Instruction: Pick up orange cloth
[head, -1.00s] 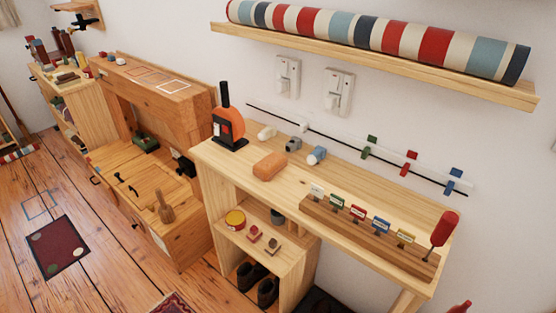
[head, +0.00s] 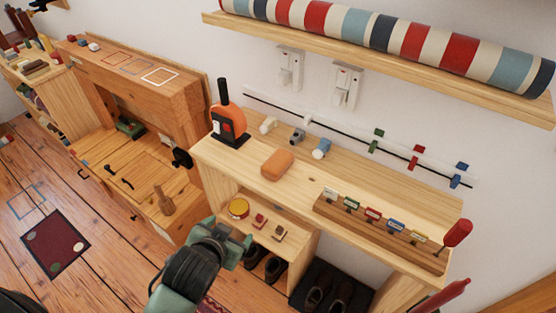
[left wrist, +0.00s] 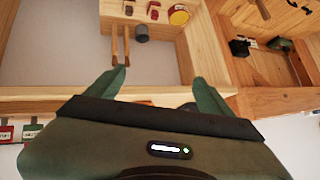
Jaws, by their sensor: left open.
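The orange cloth (head: 277,164) looks like a compact, rounded orange bundle. It lies on the light wooden bench top (head: 250,155), right of the orange and black upright device. My left gripper (head: 238,248) is in front of the bench, lower and left of the cloth, apart from it. In the left wrist view my left gripper (left wrist: 160,88) has its two green fingers spread with nothing held between them. The cloth cannot be made out clearly there; the gripper body covers much of the view. My right gripper is not in view.
The orange and black device (head: 228,118) stands left of the cloth. Small cylinders (head: 320,149) lie behind it. A rack with coloured tags (head: 372,222) and a red-handled tool (head: 457,233) are to the right. A shelf with a striped roll (head: 410,40) hangs above.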

